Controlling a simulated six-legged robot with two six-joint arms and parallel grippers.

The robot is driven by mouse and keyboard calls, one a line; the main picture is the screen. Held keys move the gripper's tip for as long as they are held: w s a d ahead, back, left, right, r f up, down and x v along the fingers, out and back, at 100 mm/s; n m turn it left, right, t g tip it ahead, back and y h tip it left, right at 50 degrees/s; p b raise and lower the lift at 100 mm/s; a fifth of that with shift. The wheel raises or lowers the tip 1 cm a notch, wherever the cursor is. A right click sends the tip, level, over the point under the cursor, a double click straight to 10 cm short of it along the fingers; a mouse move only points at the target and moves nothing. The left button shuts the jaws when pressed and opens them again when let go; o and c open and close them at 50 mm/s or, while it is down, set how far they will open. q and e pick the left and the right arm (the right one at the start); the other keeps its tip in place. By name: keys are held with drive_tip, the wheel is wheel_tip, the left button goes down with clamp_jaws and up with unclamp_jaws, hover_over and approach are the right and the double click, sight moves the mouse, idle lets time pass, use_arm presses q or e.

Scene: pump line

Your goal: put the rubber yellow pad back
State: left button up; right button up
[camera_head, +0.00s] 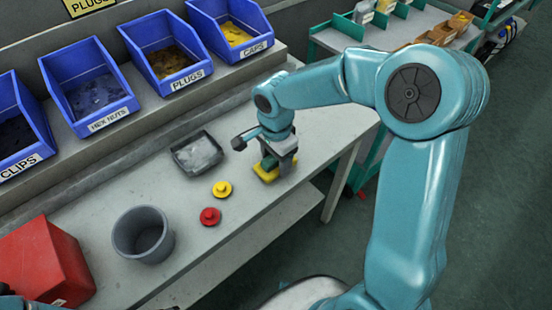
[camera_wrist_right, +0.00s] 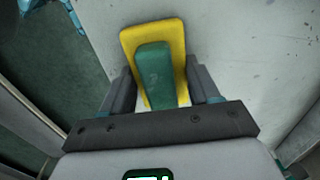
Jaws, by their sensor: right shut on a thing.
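The yellow pad (camera_head: 265,174) is a flat, rounded yellow slab with a green block-shaped grip (camera_wrist_right: 155,75) on its upper side. It is at the right end of the grey bench, and also shows in the right wrist view (camera_wrist_right: 133,40). My right gripper (camera_head: 276,160) points down over it, its two dark fingers shut on the green grip. Whether the pad touches the bench or is just above it I cannot tell. Only a small dark and teal piece of my left arm shows at the bottom left; its jaws cannot be made out.
A dark shallow tray (camera_head: 197,152), a yellow knobbed disc (camera_head: 222,188), a red knobbed disc (camera_head: 210,216), a grey bucket (camera_head: 142,235) and a red box (camera_head: 45,262) are on the bench (camera_head: 110,195). Labelled blue bins (camera_head: 165,50) line the back ledge.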

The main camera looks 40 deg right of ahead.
drive_tip(key=shift+s, duration=0.15)
drive_tip(key=shift+f, duration=0.15)
drive_tip(key=o, duration=1)
drive_tip(key=shift+r, duration=0.2)
drive_tip(key=shift+r, duration=0.25)
wheel_tip(320, 180, up, 12)
drive_tip(key=shift+f+p, duration=0.25)
drive_tip(key=shift+p, duration=0.5)
